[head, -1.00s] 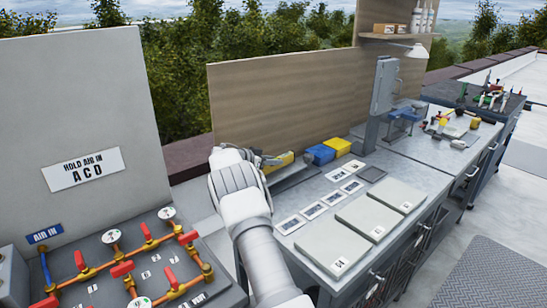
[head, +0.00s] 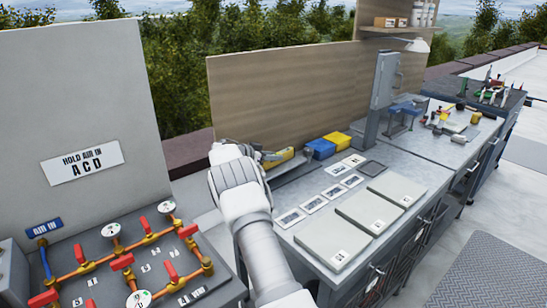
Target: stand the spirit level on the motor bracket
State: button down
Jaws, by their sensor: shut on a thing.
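My gripper (head: 260,158) is at the far left end of the workbench, mostly hidden behind my own wrist. It is shut on a long yellow thing (head: 281,158), which looks like the spirit level. The yellow thing points right, toward the blue bin, and lies nearly level in the picture. A low grey metal piece (head: 290,171) shows just below and right of it and may be the motor bracket. Its shape is mostly hidden. I cannot tell whether the yellow thing touches it.
A blue bin (head: 320,149) and a yellow bin (head: 338,140) stand just right of my gripper. Picture cards (head: 314,204) and flat grey panels (head: 332,240) lie on the bench. A grey upright column (head: 381,95) stands behind. A valve board (head: 205,292) is at left.

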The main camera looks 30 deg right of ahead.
jog(key=shift+f, duration=0.2)
jog(key=c, duration=0.6)
grip_release()
jog(key=shift+a, duration=0.1)
jog(key=b+v, duration=0.1)
jog(key=v, duration=1.6)
jog(key=shift+r, duration=0.2)
